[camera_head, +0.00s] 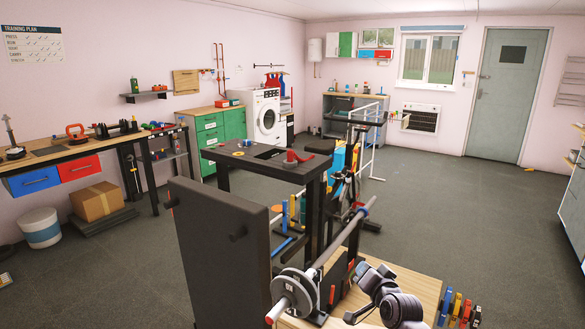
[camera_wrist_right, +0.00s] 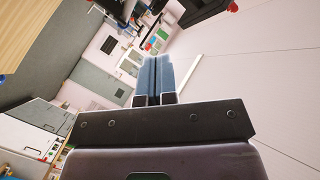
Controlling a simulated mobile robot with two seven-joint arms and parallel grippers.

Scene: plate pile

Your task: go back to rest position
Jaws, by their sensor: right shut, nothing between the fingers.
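My right gripper (camera_head: 364,271) shows at the bottom right of the head view, in front of a light wooden surface (camera_head: 412,283). In the right wrist view its two blue-grey fingers (camera_wrist_right: 154,60) lie side by side, shut with nothing between them. A bar with dark weight plates (camera_head: 293,290) is just left of the gripper in the head view, apart from it as far as I can tell. My left gripper is not in view.
A dark upright panel (camera_head: 222,245) and a dark table (camera_head: 268,158) stand left of the gripper. Several coloured plates (camera_head: 458,308) stand at the wooden surface's right side. A workbench (camera_head: 85,148) lines the left wall. The floor (camera_head: 480,220) to the right is clear.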

